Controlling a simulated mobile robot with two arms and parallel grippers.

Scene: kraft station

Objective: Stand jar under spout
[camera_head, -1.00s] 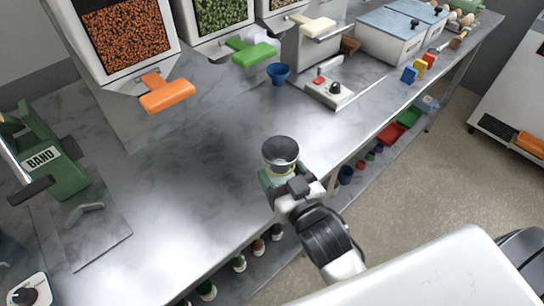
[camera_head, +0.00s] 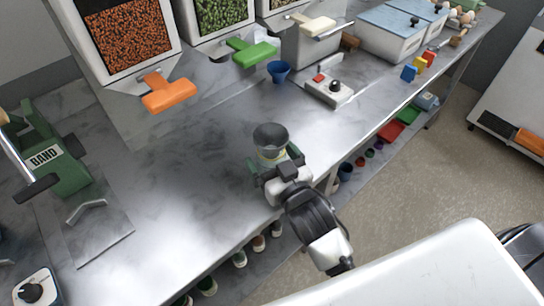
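A clear open-topped jar (camera_head: 271,141) with a yellowish band near its base is upright in front of my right gripper (camera_head: 273,169). The gripper's green-tipped fingers are on both sides of its lower part and appear shut on it. I cannot tell whether the jar's base touches the counter. Three dispensers stand at the back, with an orange spout lever (camera_head: 169,93), a green spout lever (camera_head: 253,52) and a cream spout lever (camera_head: 316,27). The jar is in front of them, apart from all spouts. My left gripper is not in view.
A green machine marked BAND (camera_head: 58,170) stands at left.

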